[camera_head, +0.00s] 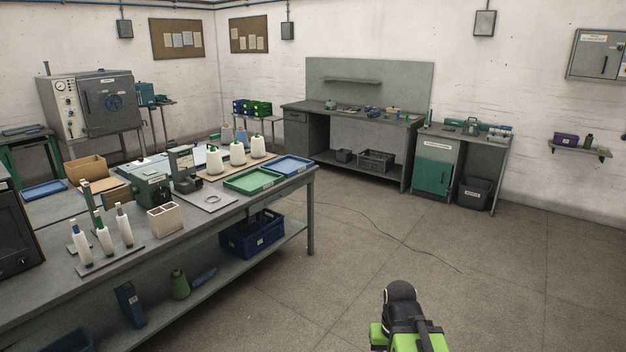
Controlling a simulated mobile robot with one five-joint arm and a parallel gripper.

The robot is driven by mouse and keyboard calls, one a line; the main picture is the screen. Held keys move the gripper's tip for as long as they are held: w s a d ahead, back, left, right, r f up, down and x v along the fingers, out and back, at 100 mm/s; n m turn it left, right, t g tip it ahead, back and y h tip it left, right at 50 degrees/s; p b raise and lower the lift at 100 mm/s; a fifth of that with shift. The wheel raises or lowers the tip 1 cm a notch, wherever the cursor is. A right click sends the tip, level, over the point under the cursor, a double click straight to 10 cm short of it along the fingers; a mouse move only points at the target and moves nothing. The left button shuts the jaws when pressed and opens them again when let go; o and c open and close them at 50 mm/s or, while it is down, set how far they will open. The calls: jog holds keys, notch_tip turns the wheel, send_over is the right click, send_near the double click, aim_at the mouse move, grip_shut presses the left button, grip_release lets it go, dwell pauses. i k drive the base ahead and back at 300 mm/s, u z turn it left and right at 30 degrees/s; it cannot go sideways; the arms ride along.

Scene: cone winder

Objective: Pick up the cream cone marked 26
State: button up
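Three cream cones stand upright on a brown board on the long grey workbench, left of centre: a left cone (214,161), a middle cone (237,154) and a right cone (257,148). They have dark green tips. No number can be read on any of them from here, so I cannot tell which is marked 26. My green and black arm (405,325) shows at the bottom edge, over the floor, far from the cones. No fingertips can be made out there, and nothing is seen held.
A green tray (253,188) and a blue tray (299,167) lie just right of the cones. A grey scale-like device (184,165) stands left of them. Slim white bobbins (104,238) stand at the near left. The floor (345,270) right of the bench is open, with a thin cable across it.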

aim_at(257, 150)
jog(key=z, duration=0.45)
jog(key=i, duration=2.3)
jog(key=u, duration=0.9)
jog(key=i, duration=1.85)
jog(key=u, duration=0.9)
